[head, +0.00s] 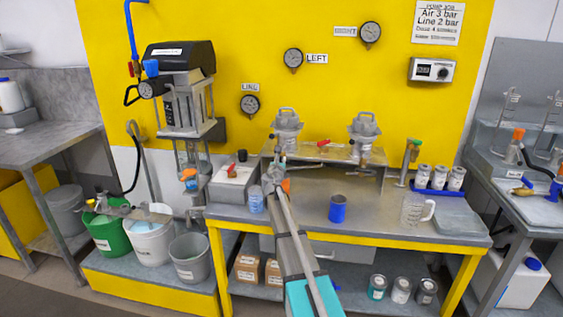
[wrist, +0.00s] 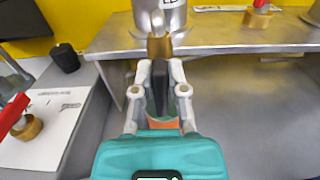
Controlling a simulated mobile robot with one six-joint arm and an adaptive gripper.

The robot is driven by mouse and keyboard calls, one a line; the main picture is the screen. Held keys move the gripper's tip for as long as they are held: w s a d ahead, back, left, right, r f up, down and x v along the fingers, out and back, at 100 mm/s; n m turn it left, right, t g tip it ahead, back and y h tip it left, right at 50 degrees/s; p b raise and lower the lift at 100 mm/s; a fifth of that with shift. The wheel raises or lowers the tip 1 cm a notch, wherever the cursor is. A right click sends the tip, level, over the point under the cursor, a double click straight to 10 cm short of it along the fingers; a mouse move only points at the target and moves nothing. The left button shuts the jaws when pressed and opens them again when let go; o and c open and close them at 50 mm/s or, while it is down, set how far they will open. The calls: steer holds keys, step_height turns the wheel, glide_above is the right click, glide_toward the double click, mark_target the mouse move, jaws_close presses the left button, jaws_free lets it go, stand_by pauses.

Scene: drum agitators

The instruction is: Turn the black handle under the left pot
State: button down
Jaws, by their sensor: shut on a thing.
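The left pot (head: 286,135) is a silver metal pot standing at the shelf on the bench against the yellow wall. Its lower part shows at the top of the wrist view (wrist: 160,18), with a brass fitting (wrist: 160,46) below it. The black handle (wrist: 160,82) points from the fitting toward the wrist camera. My gripper (wrist: 160,90) is shut on the black handle, one pale finger on each side. In the head view my gripper (head: 277,172) is below the left pot, and my arm hides the handle there.
The right pot (head: 364,137) stands along the same shelf (head: 322,152). A blue cup (head: 337,208) and a clear pitcher (head: 413,210) stand on the bench. A white-topped box with a red lever (head: 231,172) is left of my gripper. The bench between cup and pitcher is clear.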

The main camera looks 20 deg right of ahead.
steer(key=shift+d, duration=0.1)
steer(key=shift+s+d+f+m+b, duration=0.2)
steer(key=shift+f+m+b, duration=0.1)
steer(key=shift+m, duration=2.7)
steer(key=shift+s+d+f+m+b, duration=0.15)
steer(key=shift+d+f+m+b, duration=0.1)
steer(key=shift+m, duration=2.75)
steer(key=shift+s+d+f+m+b, duration=0.2)
steer(key=shift+f+m+b, duration=0.1)
steer(key=shift+m, duration=2.7)
steer(key=c, duration=0.7)
jaws_free()
steer(key=shift+o, duration=0.2)
steer(key=shift+a, duration=0.15)
steer(key=v, duration=1.1)
steer(key=shift+s+a, duration=0.2)
steer(key=shift+s, duration=0.1)
